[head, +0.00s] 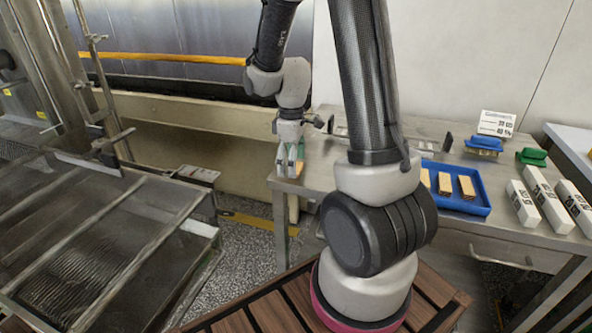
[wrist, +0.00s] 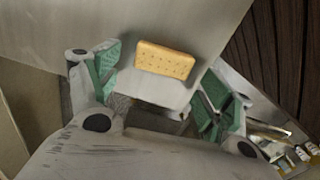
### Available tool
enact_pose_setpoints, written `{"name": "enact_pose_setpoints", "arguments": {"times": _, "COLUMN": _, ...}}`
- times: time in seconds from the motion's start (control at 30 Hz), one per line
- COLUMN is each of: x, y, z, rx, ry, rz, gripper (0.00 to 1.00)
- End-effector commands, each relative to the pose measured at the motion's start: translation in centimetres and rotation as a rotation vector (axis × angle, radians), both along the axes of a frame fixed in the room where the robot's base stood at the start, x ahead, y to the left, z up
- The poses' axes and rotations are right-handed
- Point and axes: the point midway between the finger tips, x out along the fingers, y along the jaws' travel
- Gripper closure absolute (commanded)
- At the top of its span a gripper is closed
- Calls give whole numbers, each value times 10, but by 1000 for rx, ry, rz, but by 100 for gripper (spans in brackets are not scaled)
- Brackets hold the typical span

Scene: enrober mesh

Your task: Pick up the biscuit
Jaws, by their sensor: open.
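A tan, rectangular biscuit (wrist: 165,60) with small holes shows in the wrist view, near the upper middle. It lies flat on a grey surface. My gripper (wrist: 160,90) is open, with a green-padded finger at each side of the picture. The biscuit appears between and just beyond the fingertips, with no clear contact. In the head view my gripper (head: 288,168) points down at the near left corner of the steel table (head: 312,178). I cannot make out this biscuit in the head view.
A blue tray (head: 478,208) with several biscuits sits on the table, partly hidden by my arm. White labelled blocks (head: 525,205), a green item (head: 532,157) and a sign (head: 496,124) stand to the right. A metal mesh conveyor (head: 95,245) is at left, across a floor gap.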

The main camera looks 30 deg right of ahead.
Motion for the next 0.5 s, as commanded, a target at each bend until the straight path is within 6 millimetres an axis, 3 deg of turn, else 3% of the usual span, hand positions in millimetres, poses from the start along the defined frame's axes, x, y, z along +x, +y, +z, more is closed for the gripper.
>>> {"name": "enact_pose_setpoints", "arguments": {"times": 0.27, "x": 0, "y": 0, "z": -5, "rx": 1, "ry": -1, "rz": -1, "gripper": 20}}
{"name": "enact_pose_setpoints", "arguments": {"times": 0.5, "x": 0, "y": 0, "z": -5, "rx": 1, "ry": -1, "rz": -1, "gripper": 59}}
